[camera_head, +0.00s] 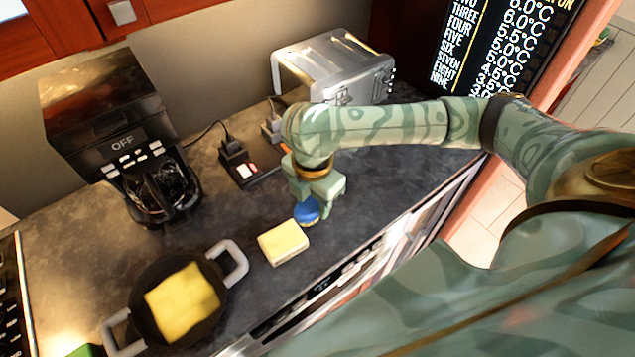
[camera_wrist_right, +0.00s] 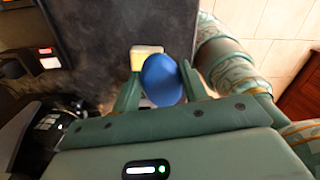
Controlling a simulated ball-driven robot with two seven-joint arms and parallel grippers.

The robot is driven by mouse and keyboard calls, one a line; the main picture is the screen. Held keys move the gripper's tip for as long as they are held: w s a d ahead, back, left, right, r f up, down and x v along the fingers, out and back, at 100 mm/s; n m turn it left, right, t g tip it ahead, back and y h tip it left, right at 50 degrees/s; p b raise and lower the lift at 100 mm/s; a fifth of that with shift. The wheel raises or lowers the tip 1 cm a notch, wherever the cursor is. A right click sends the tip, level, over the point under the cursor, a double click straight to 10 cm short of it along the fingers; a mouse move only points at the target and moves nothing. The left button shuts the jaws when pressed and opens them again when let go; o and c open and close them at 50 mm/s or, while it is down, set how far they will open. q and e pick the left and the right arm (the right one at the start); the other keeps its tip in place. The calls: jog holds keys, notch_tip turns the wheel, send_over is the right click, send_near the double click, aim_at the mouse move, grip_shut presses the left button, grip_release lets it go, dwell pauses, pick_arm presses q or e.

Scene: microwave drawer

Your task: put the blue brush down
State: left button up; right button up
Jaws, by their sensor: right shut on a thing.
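The blue brush (camera_head: 307,211) is a rounded blue thing under my right gripper (camera_head: 320,197) in the head view, just above or on the dark countertop; I cannot tell whether it touches. In the right wrist view the blue brush (camera_wrist_right: 162,79) sits between the two fingers of my right gripper (camera_wrist_right: 157,88), which is shut on it. My fingers and the brush's rounded top hide its lower part. My left gripper is not in view.
A yellow-and-white sponge (camera_head: 283,243) lies close to the brush. A black pot (camera_head: 140,312) with a yellow thing inside stands at front left. A coffee maker (camera_head: 115,130), a black power block (camera_head: 246,165) and a silver toaster (camera_head: 335,66) stand behind. Counter (camera_head: 370,205) right of the brush is bare.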

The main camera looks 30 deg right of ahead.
jog(key=shift+w+d+f+n, duration=0.1)
jog(key=shift+w+f+n, duration=0.1)
jog(key=shift+n, duration=0.7)
jog(key=w+d+f+b, duration=0.1)
jog(key=w+d+f, duration=0.1)
jog(key=w+f, duration=0.1)
jog(key=w+d+f+b, duration=0.2)
jog(key=w+d+f, duration=0.1)
jog(key=w, duration=0.1)
jog(key=w+d+f+b, duration=0.2)
jog(key=w+d+f, duration=0.1)
jog(key=shift+w+f, duration=0.2)
jog(key=shift+w, duration=0.15)
jog(key=shift+w+d+f+b, duration=0.15)
jog(key=shift+w+f+b, duration=0.05)
jog(key=shift+f+b, duration=0.15)
notch_tip(320, 180, down, 3)
jog(key=shift+b, duration=0.55)
jog(key=shift+r, duration=0.1)
jog(key=o, duration=1.2)
